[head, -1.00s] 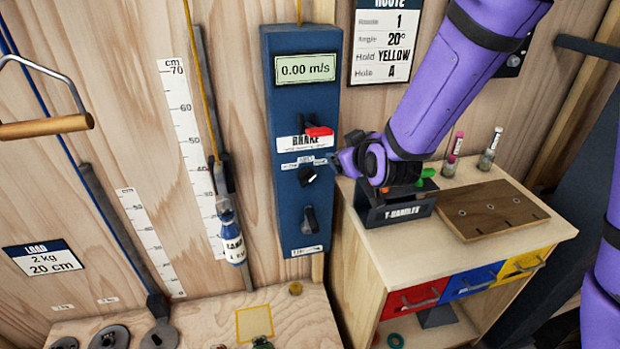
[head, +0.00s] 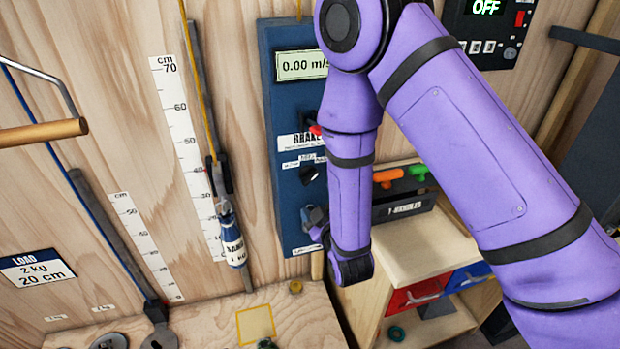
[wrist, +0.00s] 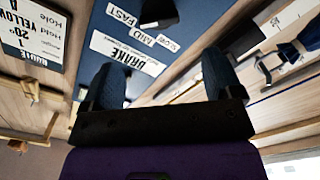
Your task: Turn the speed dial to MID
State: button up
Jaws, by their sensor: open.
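The speed dial, a black knob (head: 308,174), is on the blue panel (head: 285,225) below the BRAKE label (head: 296,141). The arm covers part of its label strip. In the wrist view the dial (wrist: 160,12) is cut off by the top edge, with the labels SLOW (wrist: 171,44), MID (wrist: 146,37) and FAST (wrist: 121,14) beside it. I cannot tell which label it points to. My gripper (head: 314,222) is in front of the lower panel, below the dial. Its fingers stand wide apart in the wrist view (wrist: 162,82), open and empty, apart from the dial.
The red brake handle (head: 315,130) is above the dial, close to my arm. A speed display (head: 300,66) reads 0.00 m/s. A T-handle box (head: 405,207) stands on the cabinet at right. A rope and scale (head: 181,130) hang left of the panel.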

aim_at(310, 179)
jog(key=x, duration=1)
jog(key=c, duration=0.9)
